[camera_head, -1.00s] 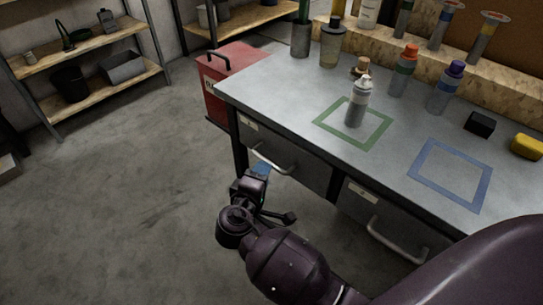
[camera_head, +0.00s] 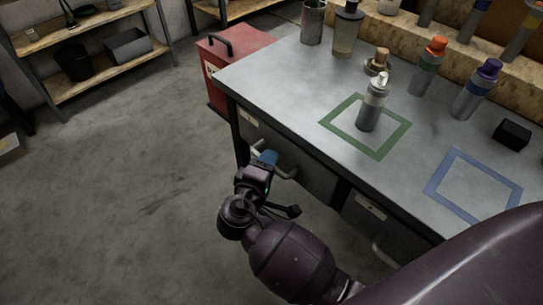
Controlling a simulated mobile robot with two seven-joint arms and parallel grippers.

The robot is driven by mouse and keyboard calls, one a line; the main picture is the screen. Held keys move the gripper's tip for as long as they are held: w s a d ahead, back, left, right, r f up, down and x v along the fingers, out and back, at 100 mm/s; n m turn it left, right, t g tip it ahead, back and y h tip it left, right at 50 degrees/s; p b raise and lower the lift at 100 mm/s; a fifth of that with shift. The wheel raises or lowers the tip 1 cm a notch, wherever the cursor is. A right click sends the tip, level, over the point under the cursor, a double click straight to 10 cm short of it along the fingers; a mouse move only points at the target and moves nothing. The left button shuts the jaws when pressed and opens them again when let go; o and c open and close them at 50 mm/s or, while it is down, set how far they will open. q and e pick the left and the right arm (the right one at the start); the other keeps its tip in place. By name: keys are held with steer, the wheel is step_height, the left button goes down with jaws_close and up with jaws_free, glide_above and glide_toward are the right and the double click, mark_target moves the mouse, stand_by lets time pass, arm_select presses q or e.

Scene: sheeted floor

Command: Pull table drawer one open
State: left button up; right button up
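The grey workbench (camera_head: 290,85) has two drawers along its near side. The left drawer (camera_head: 315,179) has a small label (camera_head: 250,119) and a metal bar handle (camera_head: 286,174); its front looks flush with the table frame. My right gripper (camera_head: 265,160) is at this handle, with its bluish tip overlapping the bar. Whether its fingers are around the bar or shut on it is too small and hidden to tell. The right drawer (camera_head: 350,208) has its own label (camera_head: 370,206) and a handle (camera_head: 385,254) partly behind my arm. My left gripper is not in view.
On the bench stand a spray bottle (camera_head: 373,106) inside a green square (camera_head: 335,130), an empty blue square (camera_head: 432,190), a black box (camera_head: 511,133) and several bottles. A red toolbox (camera_head: 238,58) stands beyond the left end.

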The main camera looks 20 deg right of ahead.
steer(key=shift+w+d, duration=0.1)
steer(key=shift+d, duration=0.05)
stand_by(0.3)
jaws_close()
